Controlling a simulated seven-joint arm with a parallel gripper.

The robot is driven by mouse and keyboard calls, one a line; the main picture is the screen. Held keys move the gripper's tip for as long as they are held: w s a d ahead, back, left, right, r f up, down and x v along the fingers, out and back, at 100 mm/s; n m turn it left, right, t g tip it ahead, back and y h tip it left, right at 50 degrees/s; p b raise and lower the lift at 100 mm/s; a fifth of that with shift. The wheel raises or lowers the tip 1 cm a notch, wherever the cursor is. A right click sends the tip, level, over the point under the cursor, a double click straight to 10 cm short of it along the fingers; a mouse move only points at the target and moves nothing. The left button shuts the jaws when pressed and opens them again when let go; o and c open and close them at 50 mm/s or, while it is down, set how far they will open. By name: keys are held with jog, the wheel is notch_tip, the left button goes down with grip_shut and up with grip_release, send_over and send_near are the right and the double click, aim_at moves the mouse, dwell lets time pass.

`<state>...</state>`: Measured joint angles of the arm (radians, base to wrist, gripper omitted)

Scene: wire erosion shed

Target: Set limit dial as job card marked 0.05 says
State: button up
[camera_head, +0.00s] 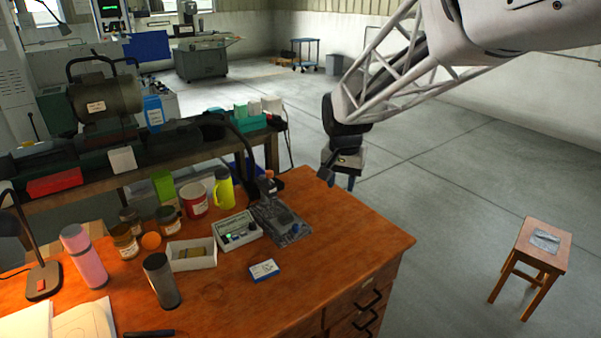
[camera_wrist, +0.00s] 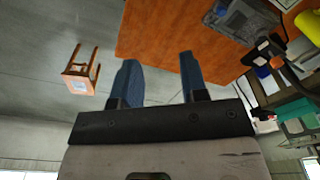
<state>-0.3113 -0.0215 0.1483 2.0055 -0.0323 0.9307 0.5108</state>
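A small pale instrument box (camera_head: 238,231) with a green light and dark controls on its face stands on the wooden desk. The limit dial is probably among these controls, but its setting is too small to read. A small blue and white card or packet (camera_head: 264,270) lies on the desk in front of the box; I cannot read 0.05 on it or tell whether it is the job card. My gripper (camera_head: 339,181) hangs beyond the desk's back right edge, apart from the box. In the wrist view my gripper (camera_wrist: 157,65) is open and empty.
The wooden desk (camera_head: 345,243) holds a dark fixture (camera_head: 278,222) beside the box, a white tray (camera_head: 192,264), jars, a yellow bottle (camera_head: 223,189) and a dark cylinder (camera_head: 161,281). The desk's right part is clear. A stool (camera_head: 541,252) stands on the open floor.

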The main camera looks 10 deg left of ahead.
jog(key=w+a+f, duration=0.5)
jog(key=a, duration=0.2)
jog(key=w+a+f, duration=0.4)
jog(key=w+a, duration=0.1)
jog(key=a, duration=0.3)
jog(key=m+g, duration=0.1)
jog(key=m, duration=0.1)
send_over(252, 223)
jog(key=shift+h, duration=0.4)
notch_tip(252, 223, down, 13)
jog(key=shift+r, duration=0.2)
jog(key=shift+a+f, duration=0.25)
jog(key=shift+a, duration=0.05)
jog(key=shift+f, duration=0.15)
jog(key=shift+d+f, duration=0.15)
jog(key=shift+f, duration=1.75)
jog(key=shift+d+f, duration=0.1)
jog(key=shift+f, duration=1.75)
jog(key=c, duration=0.6)
jog(key=shift+n, duration=1.7)
jog(key=shift+c, duration=0.2)
